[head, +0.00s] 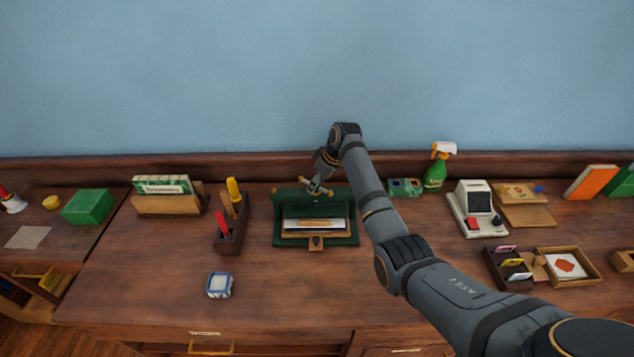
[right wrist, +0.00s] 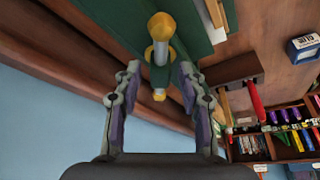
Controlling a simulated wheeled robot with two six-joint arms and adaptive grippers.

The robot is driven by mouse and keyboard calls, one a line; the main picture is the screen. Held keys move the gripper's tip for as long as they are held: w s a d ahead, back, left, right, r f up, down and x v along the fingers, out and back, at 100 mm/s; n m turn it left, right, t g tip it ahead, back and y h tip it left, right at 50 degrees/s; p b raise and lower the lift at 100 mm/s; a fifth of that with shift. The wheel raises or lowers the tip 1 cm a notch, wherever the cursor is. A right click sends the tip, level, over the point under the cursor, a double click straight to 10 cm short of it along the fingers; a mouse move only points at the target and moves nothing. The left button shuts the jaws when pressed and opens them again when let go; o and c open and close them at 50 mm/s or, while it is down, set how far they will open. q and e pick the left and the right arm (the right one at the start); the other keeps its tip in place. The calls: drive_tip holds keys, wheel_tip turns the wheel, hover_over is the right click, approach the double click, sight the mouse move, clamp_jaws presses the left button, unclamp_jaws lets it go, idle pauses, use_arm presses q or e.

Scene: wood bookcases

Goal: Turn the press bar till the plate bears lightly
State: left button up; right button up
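A dark green press (head: 283,238) stands on the desk in front of the wall. Its press bar (head: 308,184) is a short metal rod with a brass knob at each end, above the press. My right gripper (head: 319,179) is over the press at the bar. In the right wrist view, its fingers (right wrist: 160,70) are apart, with the bar (right wrist: 161,53) lying lengthwise between them, a gap showing on either side. My left gripper is out of view.
A pen holder (head: 230,236) and a file rack (head: 168,204) stand left of the press. A blue-and-white box (head: 219,285) lies front left. A green spray bottle (head: 436,173) and a card machine (head: 478,209) stand right. The desk in front of the press is clear.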

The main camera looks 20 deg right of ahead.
clamp_jaws()
